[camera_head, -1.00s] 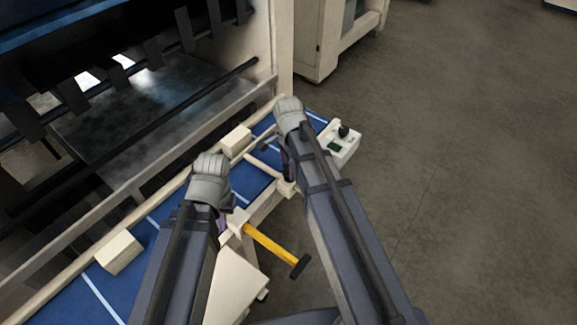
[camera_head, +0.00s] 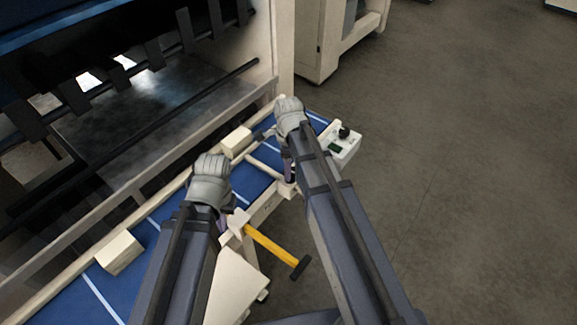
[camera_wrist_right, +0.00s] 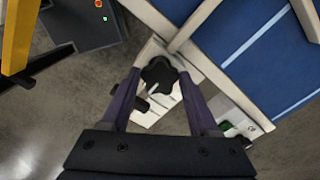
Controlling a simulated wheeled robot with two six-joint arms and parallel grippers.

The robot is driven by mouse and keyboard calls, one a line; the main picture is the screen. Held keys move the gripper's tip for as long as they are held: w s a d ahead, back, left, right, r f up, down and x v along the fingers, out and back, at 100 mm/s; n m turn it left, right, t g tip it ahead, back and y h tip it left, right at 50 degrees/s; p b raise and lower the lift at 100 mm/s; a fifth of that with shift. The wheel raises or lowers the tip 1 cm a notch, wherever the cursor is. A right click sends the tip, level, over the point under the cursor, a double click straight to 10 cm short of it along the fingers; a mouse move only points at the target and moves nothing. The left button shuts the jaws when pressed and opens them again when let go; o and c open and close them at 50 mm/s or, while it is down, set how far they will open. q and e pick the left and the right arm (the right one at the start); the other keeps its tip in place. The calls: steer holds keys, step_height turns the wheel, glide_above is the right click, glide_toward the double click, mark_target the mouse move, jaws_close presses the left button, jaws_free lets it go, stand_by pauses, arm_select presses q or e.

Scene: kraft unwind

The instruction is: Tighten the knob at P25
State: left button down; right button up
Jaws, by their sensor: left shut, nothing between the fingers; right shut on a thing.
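A black lobed knob (camera_wrist_right: 160,74) shows in the right wrist view on a cream bracket at the table's rail. The two purple fingers of my right gripper (camera_wrist_right: 160,82) are on either side of it, shut on it. In the head view my right gripper (camera_head: 289,172) points down at the table's front edge, and the knob is hidden there. No P25 label can be read. My left gripper (camera_head: 227,218) is shut and empty, mostly hidden behind its own wrist, by the front rail near the yellow-handled tool.
A yellow handle with a black end (camera_head: 270,247) juts from the front rail between my arms. Cream blocks (camera_head: 120,253) sit on the blue table (camera_head: 145,236). A white control box (camera_head: 345,148) is at the right end. Open floor lies to the right.

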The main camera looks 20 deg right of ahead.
steer(key=shift+w, duration=0.15)
steer(key=o, duration=1.4)
steer(key=shift+r, duration=0.2)
step_height(320, 180, up, 8)
steer(key=p, duration=0.8)
steer(key=shift+f, duration=0.2)
steer(key=shift+f, duration=0.1)
steer(key=shift+d, duration=0.1)
